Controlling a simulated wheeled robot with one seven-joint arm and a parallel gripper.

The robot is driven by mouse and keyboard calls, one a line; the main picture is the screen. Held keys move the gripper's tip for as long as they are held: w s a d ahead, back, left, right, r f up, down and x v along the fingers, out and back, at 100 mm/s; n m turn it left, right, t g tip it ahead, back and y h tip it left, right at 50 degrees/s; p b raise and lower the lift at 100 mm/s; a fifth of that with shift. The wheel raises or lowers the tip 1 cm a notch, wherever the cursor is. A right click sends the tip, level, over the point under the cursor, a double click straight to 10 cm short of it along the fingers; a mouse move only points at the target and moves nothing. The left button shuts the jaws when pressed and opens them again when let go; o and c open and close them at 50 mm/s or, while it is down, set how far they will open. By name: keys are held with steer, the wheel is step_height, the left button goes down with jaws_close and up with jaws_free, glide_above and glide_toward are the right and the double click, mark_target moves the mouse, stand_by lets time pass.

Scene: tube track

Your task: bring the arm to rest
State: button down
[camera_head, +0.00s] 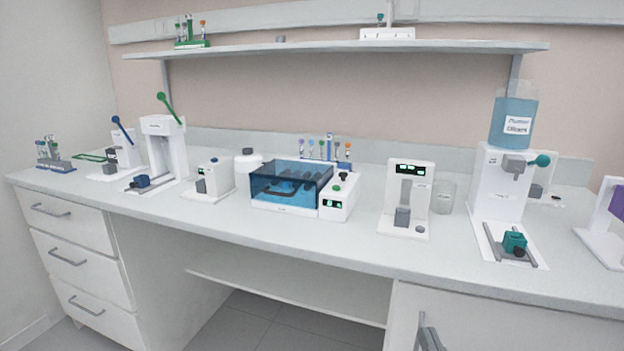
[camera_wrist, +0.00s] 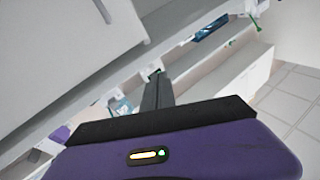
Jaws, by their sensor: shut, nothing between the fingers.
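My gripper (camera_wrist: 158,92) shows in the wrist view, with its dark fingers closed together and nothing between them. The purple and black body behind the fingers fills the lower part of that view. The wrist camera is tilted, so the bench and its machines appear slanted beyond the fingers. In the head view a small grey part (camera_head: 429,338) shows at the bottom edge, in front of the bench; I cannot tell whether it is part of my arm. My fingers touch nothing that I can see.
A shelf (camera_head: 330,48) hangs above. Drawers (camera_head: 68,257) stand at the left. The floor (camera_head: 270,325) under the bench is open.

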steer(key=s+d+f+n+g+h, duration=0.1)
steer(key=s+f+g, duration=0.35)
steer(key=s, duration=1.35)
steer(key=s+d+f+n+g, duration=0.1)
steer(key=s+f, duration=0.6)
steer(key=s, duration=1.1)
step_height(320, 180, up, 14)
steer(key=p, duration=1.4)
steer(key=shift+w+a+r, duration=0.25)
steer(key=shift+w, duration=0.05)
